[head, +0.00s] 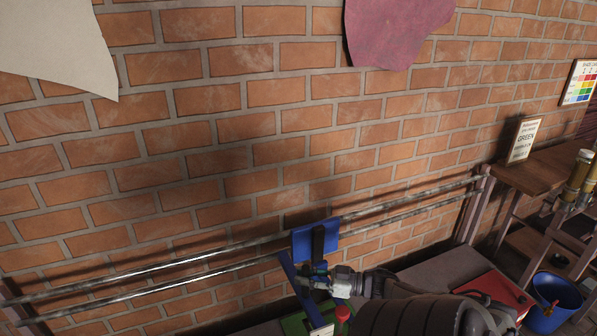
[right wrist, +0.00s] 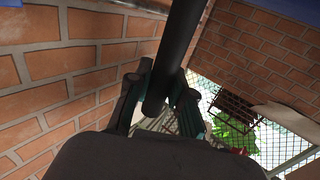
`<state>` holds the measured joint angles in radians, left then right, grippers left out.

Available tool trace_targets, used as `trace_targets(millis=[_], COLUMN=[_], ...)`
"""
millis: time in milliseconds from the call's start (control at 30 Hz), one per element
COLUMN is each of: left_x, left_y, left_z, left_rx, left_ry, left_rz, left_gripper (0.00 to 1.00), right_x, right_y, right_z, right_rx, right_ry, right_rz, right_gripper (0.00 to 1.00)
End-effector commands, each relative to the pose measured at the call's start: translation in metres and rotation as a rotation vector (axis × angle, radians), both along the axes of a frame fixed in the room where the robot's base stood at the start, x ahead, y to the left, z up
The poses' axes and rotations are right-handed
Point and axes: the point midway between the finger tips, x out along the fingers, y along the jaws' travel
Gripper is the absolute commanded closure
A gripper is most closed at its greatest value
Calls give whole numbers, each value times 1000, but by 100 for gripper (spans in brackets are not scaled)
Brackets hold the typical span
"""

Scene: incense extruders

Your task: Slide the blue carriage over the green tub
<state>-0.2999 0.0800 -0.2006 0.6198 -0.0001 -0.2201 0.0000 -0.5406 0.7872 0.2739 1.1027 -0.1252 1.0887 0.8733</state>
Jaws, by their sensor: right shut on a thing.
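The blue carriage (head: 302,246) hangs on two metal rails along the brick wall, with a dark upright bar on its front. My right gripper (head: 318,281) is shut on the carriage's dark handle, which shows as a dark bar (right wrist: 180,55) between the fingers in the right wrist view. The green tub (head: 294,325) shows only in part at the bottom edge of the head view, below the carriage. My arm and the carriage's lower blue part hide some of it, so I cannot tell how exactly they line up. My left gripper is not in view.
The rails (head: 180,270) run clear to the left and right of the carriage. A red tub (head: 497,292) lies to the right, with a blue bucket (head: 556,297) beyond it. A sign reading GREEN (head: 524,139) stands on a wooden shelf (head: 545,170).

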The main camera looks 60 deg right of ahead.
Motion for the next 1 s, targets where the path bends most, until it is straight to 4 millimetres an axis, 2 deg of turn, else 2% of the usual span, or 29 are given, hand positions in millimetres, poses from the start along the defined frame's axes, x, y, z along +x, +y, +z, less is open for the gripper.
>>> trace_targets(millis=[400,433,567,867,1000], left_x=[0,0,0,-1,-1], left_y=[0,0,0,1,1], left_z=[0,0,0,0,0], left_rx=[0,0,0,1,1], left_ry=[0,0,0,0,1], left_rz=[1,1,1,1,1], left_gripper=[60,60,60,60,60], right_x=[-1,-1,-1,-2,-11], right_y=[-1,-1,-1,-1,-4], right_z=[0,0,0,0,-1], right_rx=[1,1,1,1,2], right_ry=[1,1,0,0,2], right_rz=[1,1,1,1,1], right_gripper=[100,76,54,52,52])
